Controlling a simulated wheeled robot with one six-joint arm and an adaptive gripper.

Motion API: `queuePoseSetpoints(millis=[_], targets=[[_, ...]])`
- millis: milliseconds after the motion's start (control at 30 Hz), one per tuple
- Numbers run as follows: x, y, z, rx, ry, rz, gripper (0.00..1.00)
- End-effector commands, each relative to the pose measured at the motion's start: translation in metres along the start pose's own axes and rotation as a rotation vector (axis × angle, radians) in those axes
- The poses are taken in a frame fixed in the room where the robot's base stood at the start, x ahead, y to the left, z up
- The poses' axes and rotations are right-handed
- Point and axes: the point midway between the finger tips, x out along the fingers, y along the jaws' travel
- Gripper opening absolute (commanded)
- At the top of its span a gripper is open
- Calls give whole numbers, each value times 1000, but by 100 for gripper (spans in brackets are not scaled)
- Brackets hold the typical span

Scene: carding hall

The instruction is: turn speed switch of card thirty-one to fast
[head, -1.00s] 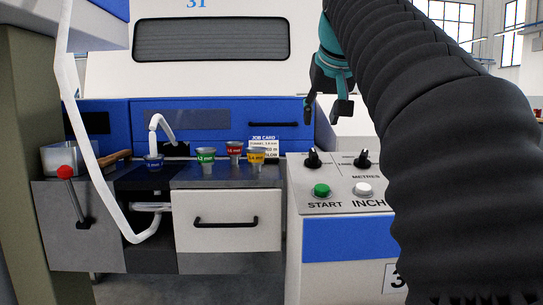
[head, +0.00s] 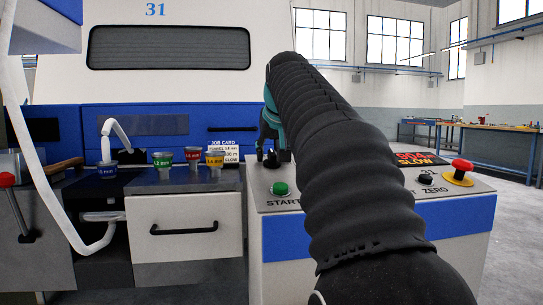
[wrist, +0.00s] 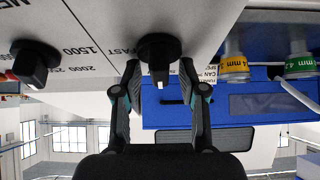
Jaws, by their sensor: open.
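Card thirty-one bears a blue 31 (head: 155,9) in the head view. Its speed switch is a black knob (wrist: 158,48) with a white mark, on the pale panel in the wrist view. The mark faces the bottom of that picture; a partly covered label ending in "AST" (wrist: 125,51) lies left of the knob. My gripper (wrist: 160,75) is open, one finger on each side of the knob; whether they touch it cannot be told. In the head view my gripper (head: 271,150) is down at the switch (head: 272,160), partly hidden by my arm.
A green START button (head: 280,188) sits below the switch. A second dial (wrist: 34,65) with numbers is beside it in the wrist view. A red mushroom button (head: 461,168), a ZERO knob (head: 425,179) and a red-lettered display (head: 420,158) are further right. Coloured cups (head: 163,160) stand left.

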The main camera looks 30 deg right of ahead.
Motion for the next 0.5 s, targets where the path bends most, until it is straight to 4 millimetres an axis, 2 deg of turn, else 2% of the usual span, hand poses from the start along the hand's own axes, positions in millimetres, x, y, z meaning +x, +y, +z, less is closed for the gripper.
queuePoseSetpoints(millis=[300, 333, 467, 500], targets=[[3, 0, 0, 0, 0, 0, 42], [3, 0, 0, 0, 0, -1, 37], [3, 0, 0, 0, -1, -1, 4], [3, 0, 0, 0, -1, -1, 0]])
